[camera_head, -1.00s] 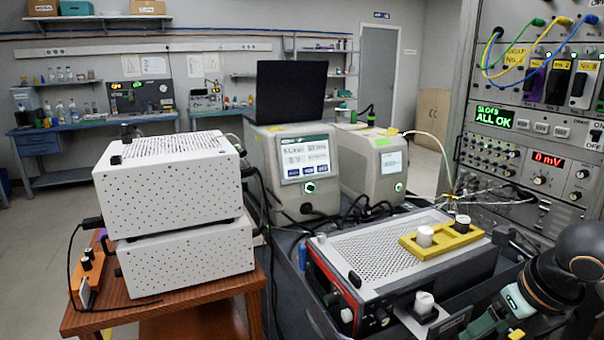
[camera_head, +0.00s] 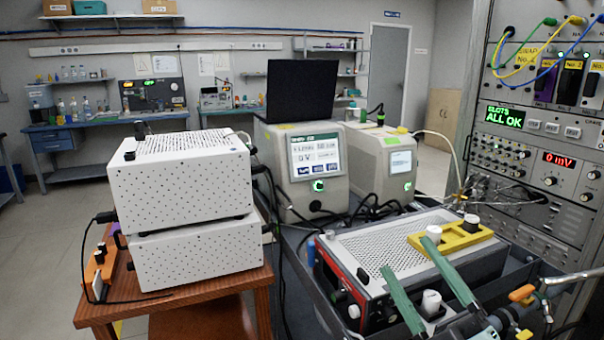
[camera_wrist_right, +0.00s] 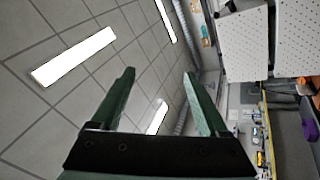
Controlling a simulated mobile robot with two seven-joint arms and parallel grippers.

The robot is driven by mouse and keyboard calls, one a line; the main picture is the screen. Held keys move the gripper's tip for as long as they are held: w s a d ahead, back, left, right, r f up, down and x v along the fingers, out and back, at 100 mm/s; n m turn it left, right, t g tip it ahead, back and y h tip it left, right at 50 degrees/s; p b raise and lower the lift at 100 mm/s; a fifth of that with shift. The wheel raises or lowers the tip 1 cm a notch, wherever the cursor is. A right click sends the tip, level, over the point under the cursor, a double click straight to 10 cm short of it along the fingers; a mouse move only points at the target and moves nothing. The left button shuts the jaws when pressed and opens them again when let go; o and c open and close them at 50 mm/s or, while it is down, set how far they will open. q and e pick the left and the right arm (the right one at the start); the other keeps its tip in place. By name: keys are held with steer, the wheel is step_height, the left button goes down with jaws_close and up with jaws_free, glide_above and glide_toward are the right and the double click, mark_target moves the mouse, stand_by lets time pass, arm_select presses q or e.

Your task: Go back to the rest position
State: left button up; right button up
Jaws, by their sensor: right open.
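My right gripper (camera_head: 408,270) is in the lower right of the head view. Its two green fingers are spread apart, point up and toward the back, and hold nothing. In the picture they overlap the front of the grey perforated box. The right wrist view shows the same open fingers (camera_wrist_right: 160,90) with empty space between them, against the ceiling and the room. My left gripper is in neither view.
White perforated boxes (camera_head: 180,180) are stacked on a wooden cart (camera_head: 200,300). A grey perforated box (camera_head: 385,250) carries a yellow holder (camera_head: 455,240) with vials; another white-capped vial (camera_head: 431,302) stands in front. Instruments (camera_head: 300,165) stand behind. A rack (camera_head: 540,150) reads "ALL OK".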

steer(key=s+d+f+m+g+h, duration=0.2)
steer(key=d+f+m+g+h, duration=0.35)
steer(key=f, duration=0.55)
steer(key=s+d+f+m+g+h, duration=0.1)
steer(key=d+f+m+g+h, duration=0.15)
steer(key=f+m+h, duration=0.5)
steer(key=s+a+f+m+g+y, duration=0.25)
steer(key=s+f+g, duration=0.75)
steer(key=s+f, duration=0.75)
steer(key=w+a+f+t+y+p, duration=0.3)
steer(key=a+t+p, duration=0.1)
steer(key=p, duration=0.3)
steer(key=shift+w+f+t, duration=0.25)
steer(key=shift+f+t, duration=0.15)
steer(key=shift+t, duration=0.5)
steer(key=shift+n, duration=0.25)
steer(key=shift+c, duration=0.2)
